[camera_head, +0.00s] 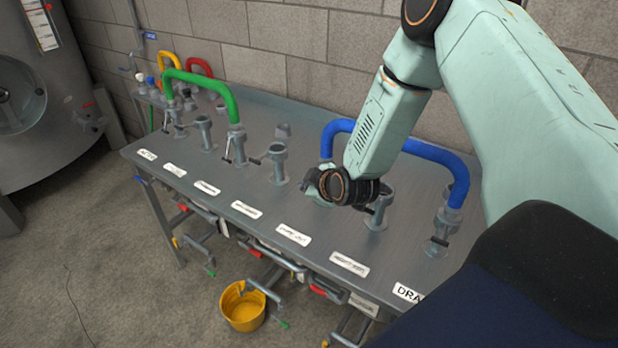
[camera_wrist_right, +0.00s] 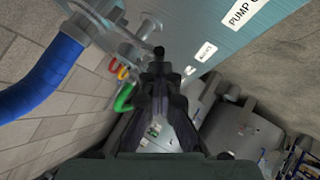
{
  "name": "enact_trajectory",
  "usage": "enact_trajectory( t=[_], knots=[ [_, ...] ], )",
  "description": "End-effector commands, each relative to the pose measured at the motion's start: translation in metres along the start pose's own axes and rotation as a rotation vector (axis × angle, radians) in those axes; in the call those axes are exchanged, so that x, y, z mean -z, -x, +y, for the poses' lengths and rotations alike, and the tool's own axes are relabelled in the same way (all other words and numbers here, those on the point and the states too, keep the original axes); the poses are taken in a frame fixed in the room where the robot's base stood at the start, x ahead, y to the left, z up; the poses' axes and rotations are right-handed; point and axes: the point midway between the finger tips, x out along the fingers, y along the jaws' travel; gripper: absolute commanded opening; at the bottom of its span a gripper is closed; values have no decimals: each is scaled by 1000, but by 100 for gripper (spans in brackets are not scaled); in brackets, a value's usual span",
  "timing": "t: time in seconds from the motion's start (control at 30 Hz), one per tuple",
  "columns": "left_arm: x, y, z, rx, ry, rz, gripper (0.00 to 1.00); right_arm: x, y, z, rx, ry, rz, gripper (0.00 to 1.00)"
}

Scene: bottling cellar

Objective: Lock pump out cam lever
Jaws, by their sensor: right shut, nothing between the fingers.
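My right gripper (camera_head: 318,184) is shut and empty at the pump-out port, below the left end of the blue pipe. It hides most of that port and its cam lever in the head view. The dark fingers (camera_wrist_right: 160,85) point away from the camera in the right wrist view. A small lever with a dark knob (camera_wrist_right: 158,52) shows just beyond the fingertips; I cannot tell whether they touch. The blue pipe (camera_head: 400,146) arches between the pump-out port and the drain port; it also shows in the wrist view (camera_wrist_right: 42,80). The PUMP OUT label (camera_head: 293,235) lies in front. My left gripper is out of view.
The steel table (camera_head: 240,175) carries several grey ports with cam levers. A green pipe (camera_head: 205,82) arches over the left ports, with red and yellow pipes behind. A block wall (camera_head: 290,45) stands close behind. A yellow bucket (camera_head: 243,306) sits on the floor below valves.

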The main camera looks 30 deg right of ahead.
Motion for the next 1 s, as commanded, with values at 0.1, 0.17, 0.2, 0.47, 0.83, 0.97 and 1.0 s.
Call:
enact_trajectory(
  t=[0.1,0.17,0.2,0.47,0.83,0.97,1.0],
  knots=[
    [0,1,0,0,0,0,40,-4,-4,-9,-49,59,-3,0],
    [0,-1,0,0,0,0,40,-7,-6,-14,-84,94,-3,0],
    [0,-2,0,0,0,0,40,-9,-8,-17,-108,122,-3,0],
    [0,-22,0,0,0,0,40,-25,-24,-34,-286,296,-1,0],
    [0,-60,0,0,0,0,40,-49,-48,-45,-539,541,-2,0],
    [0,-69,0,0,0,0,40,-56,-55,-45,-619,620,-1,0],
    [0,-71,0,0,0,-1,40,-57,-57,-44,-616,614,-1,0]
  ],
)
